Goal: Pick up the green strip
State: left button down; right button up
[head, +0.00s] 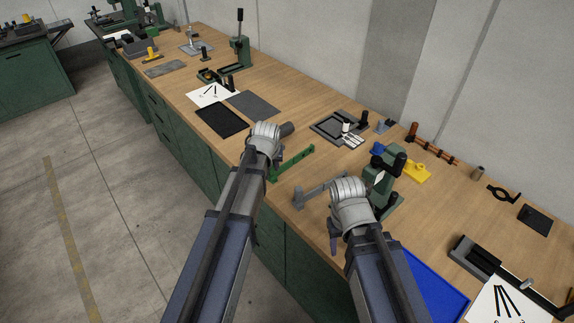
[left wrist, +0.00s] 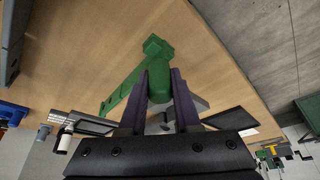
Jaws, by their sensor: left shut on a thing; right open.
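In the left wrist view the strip (left wrist: 128,85) runs away from between the fingers. In the head view my left wrist (head: 264,142) hides that grip. I cannot tell whether the strip touches the bench top. My right gripper (head: 346,205) is open beside a grey bracket (head: 318,190); its fingers are mostly hidden.
On the wooden bench (head: 225,140) lie a black mat (head: 221,119), a grey mat (head: 253,104) and a dark tray (head: 326,126). A green press (head: 385,195), a yellow block (head: 417,172) and a blue tray (head: 440,290) are at right.

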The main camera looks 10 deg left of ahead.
pick_arm(q)
jog(key=shift+r, duration=0.1)
notch_tip(320, 180, up, 6)
jog(key=p, duration=0.6)
jog(key=shift+r+p, duration=0.2)
jog(key=shift+p, duration=0.15)
pick_arm(e)
notch_tip(320, 180, up, 6)
jog(key=shift+r, duration=0.25)
